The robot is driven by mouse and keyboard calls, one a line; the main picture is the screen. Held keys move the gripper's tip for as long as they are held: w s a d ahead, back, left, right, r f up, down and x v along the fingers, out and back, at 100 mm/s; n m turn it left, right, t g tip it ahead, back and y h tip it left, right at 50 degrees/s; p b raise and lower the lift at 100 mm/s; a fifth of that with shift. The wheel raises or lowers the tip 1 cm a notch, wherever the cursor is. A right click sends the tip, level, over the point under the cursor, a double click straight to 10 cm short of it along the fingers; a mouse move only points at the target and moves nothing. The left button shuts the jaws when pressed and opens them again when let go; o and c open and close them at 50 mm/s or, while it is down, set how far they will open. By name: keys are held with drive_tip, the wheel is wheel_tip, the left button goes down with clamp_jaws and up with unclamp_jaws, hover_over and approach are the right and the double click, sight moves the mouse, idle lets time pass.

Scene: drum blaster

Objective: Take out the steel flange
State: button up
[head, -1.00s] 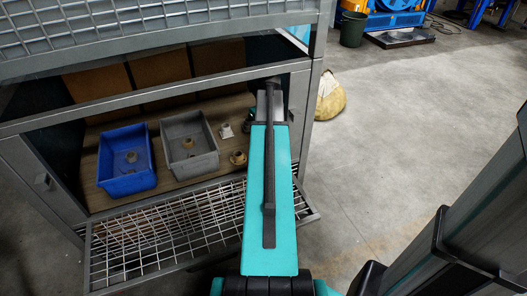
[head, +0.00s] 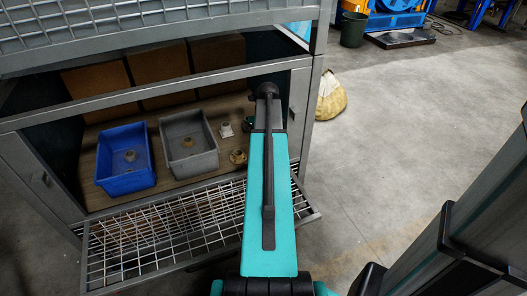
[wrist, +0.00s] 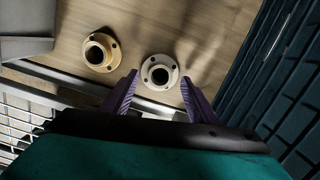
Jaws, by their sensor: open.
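The pale, silvery steel flange (wrist: 160,73) lies flat on the wooden shelf, hub up, in the wrist view. It also shows in the head view (head: 226,130), right of the grey bin. My gripper (wrist: 159,78) is open, its two purple fingers either side of the steel flange in the picture; I cannot tell how far above it they are. Nothing is held. A brass-coloured flange (wrist: 98,50) lies beside it, left in the wrist view and nearer the shelf front in the head view (head: 238,156).
A blue bin (head: 126,184) and a grey bin (head: 190,168) stand on the shelf, each with a flange inside. A frame bar (head: 150,95) crosses above the opening. A wire-mesh flap (head: 150,235) hangs open in front. Cardboard boxes (head: 155,65) line the back.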

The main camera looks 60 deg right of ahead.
wheel_tip(320, 180, down, 2)
drive_tip(key=shift+w+f, duration=0.1)
idle(0.5)
clamp_jaws()
drive_tip(key=shift+d+r, duration=0.1)
drive_tip(key=shift+r, duration=0.1)
